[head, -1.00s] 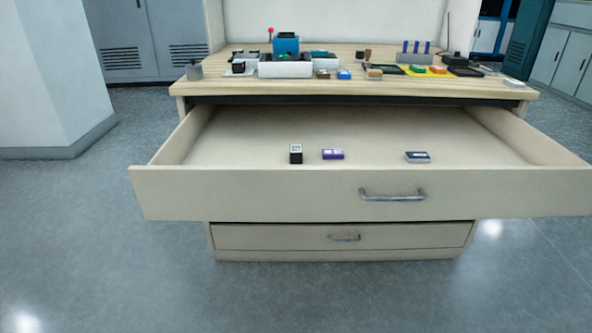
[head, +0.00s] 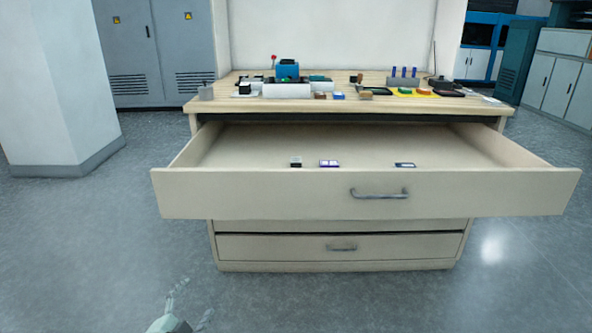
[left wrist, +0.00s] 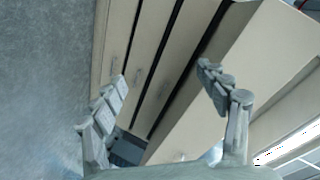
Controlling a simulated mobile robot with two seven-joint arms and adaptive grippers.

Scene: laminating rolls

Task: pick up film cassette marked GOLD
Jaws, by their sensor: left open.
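The top drawer (head: 365,192) of the workbench is pulled open. Three small cassettes lie in it near its front wall: a black one with a pale top (head: 296,162), a purple one with a white label (head: 329,163) and a dark blue one with a pale label (head: 405,165). Their markings are too small to read, so I cannot tell which is GOLD. The front wall partly hides them. My left gripper (head: 189,302) is low at the bottom edge, in front of the bench and apart from it. In the left wrist view its fingers (left wrist: 165,85) are spread and empty, with drawer fronts beyond.
The wooden benchtop (head: 225,103) holds a blue device (head: 288,70), white trays, small blocks and a yellow mat (head: 386,94). The drawer handle (head: 379,194) sticks out in front. A white pillar (head: 60,90) stands at the left. The floor before the bench is clear.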

